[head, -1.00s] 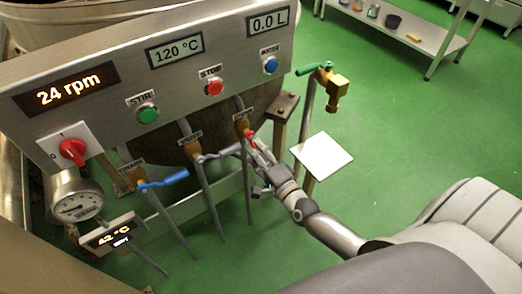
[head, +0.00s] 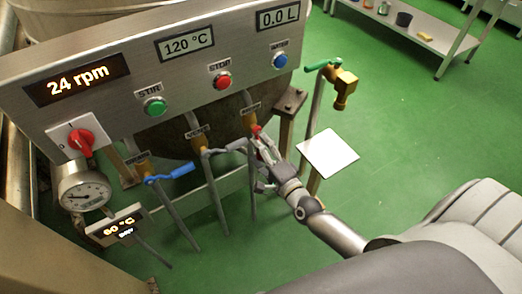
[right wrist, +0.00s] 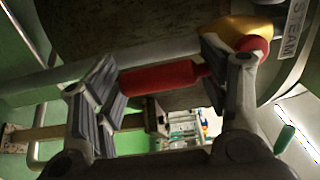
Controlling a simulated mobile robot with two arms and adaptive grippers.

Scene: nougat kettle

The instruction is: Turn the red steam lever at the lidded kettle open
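The red steam lever (head: 257,130) sits on a brass valve under the right end of the control panel at the kettle. In the right wrist view the red lever (right wrist: 160,77) lies roughly level across the space between my fingers, its valve end at the upper right by the STEAM label (right wrist: 291,30). My right gripper (head: 264,147) is at the lever in the head view. Its fingers (right wrist: 160,88) are spread wide in the right wrist view, and I cannot tell whether one touches the lever. My left gripper is not in view.
Beside the steam valve are a grey-handled valve (head: 222,149) and a blue-handled valve (head: 170,174). A brass tap with a green handle (head: 323,64) and a white plate (head: 328,153) stand to the right.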

